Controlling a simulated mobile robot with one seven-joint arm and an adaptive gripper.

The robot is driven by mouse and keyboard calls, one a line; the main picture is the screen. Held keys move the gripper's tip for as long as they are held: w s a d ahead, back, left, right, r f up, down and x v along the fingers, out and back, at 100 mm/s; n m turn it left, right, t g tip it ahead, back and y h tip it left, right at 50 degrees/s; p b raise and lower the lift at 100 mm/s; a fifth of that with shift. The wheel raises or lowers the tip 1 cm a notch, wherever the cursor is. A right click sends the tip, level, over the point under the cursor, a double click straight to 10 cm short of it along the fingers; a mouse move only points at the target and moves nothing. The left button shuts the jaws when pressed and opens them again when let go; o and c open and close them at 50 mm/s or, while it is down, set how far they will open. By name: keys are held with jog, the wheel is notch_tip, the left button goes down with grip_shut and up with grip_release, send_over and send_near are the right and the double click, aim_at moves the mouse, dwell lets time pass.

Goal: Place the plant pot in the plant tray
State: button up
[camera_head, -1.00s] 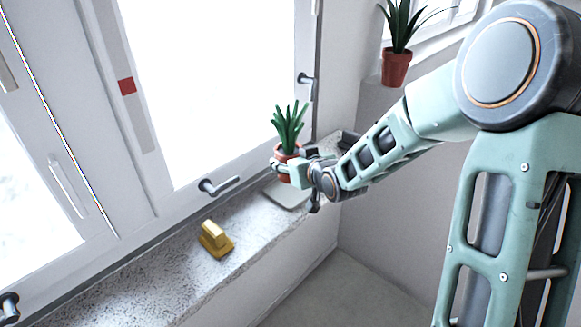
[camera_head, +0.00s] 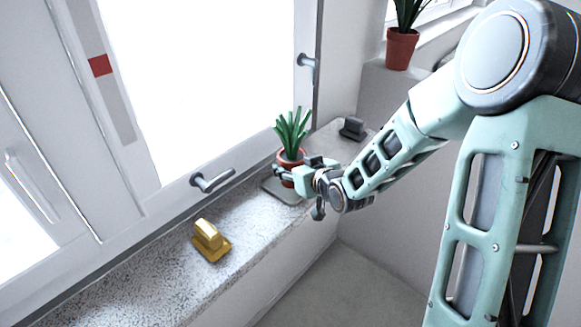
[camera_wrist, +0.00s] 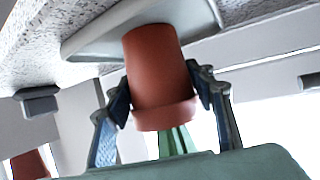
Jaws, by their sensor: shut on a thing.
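The plant pot (camera_head: 288,166) is terracotta red with a green spiky plant. My gripper (camera_head: 292,172) is shut around it, and the pot is upright in the head view. The plant tray (camera_head: 279,192) is a flat grey plate on the stone windowsill, directly under the pot. In the wrist view, which is upside down, the pot (camera_wrist: 160,75) sits between my two fingers (camera_wrist: 165,92), with its base close against the pale tray (camera_wrist: 85,42). I cannot tell whether the base touches the tray.
A yellow object (camera_head: 211,241) stands on the sill (camera_head: 150,285) to the left. A dark grey block (camera_head: 353,128) lies behind the tray at the right. Window handles (camera_head: 212,181) stick out over the sill. Another potted plant (camera_head: 401,48) stands on a ledge at upper right.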

jog(key=shift+d+r, duration=0.1)
jog(key=o, duration=1.5)
jog(key=shift+r, duration=0.1)
jog(key=b+v, duration=0.4)
jog(key=v, duration=0.8)
